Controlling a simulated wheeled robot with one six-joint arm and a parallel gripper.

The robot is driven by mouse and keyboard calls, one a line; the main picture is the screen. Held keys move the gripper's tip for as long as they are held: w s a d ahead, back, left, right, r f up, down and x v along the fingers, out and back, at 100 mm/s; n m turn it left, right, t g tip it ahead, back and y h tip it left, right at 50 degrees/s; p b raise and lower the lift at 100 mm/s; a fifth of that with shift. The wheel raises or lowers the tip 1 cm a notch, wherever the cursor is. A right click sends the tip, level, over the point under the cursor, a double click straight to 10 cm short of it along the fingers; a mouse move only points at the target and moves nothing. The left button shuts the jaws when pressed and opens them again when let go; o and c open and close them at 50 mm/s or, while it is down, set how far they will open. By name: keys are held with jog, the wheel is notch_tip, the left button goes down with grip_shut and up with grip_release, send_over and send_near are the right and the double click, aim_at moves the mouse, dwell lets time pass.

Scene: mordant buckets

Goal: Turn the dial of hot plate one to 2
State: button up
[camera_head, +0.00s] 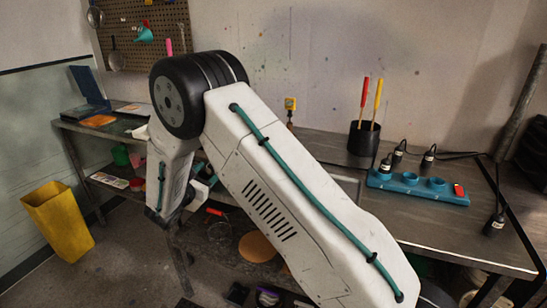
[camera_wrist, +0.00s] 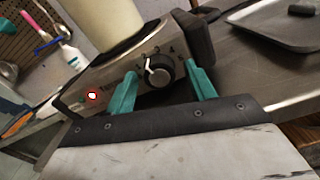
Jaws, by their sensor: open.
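In the wrist view the dial (camera_wrist: 159,71) is a round black knob with a white pointer, set on the metal front panel (camera_wrist: 118,75) of a hot plate. The pointer shows on the knob's left side. Small numbers are printed around the dial; a 4 is legible at its upper right, but I cannot tell which number the pointer meets. My gripper (camera_wrist: 161,72) is open, its two teal fingers to the left and right of the dial in the picture. I cannot tell whether they touch it. In the head view my arm hides the hot plate.
A pale cylindrical vessel (camera_wrist: 100,22) stands above the panel. A red-ringed light or button (camera_wrist: 92,96) is left of the dial. A grey tray (camera_wrist: 280,30) lies at the right. In the head view a blue holder (camera_head: 418,187) and a black cup (camera_head: 364,142) stand on the bench.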

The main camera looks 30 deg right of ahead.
jog(key=n, duration=0.5)
jog(key=v, duration=0.7)
jog(key=s+d+r+m+g+y, duration=0.2)
jog(key=s+d+r+m+g, duration=0.3)
jog(key=s, duration=0.6)
jog(key=s+d+r+m+g+y, duration=0.2)
jog(key=s+d+r+m+g, duration=0.4)
jog(key=s+d+r+m, duration=0.4)
jog(key=shift+s+r+m, duration=0.4)
jog(key=shift+s+r, duration=0.1)
jog(key=shift+s, duration=0.4)
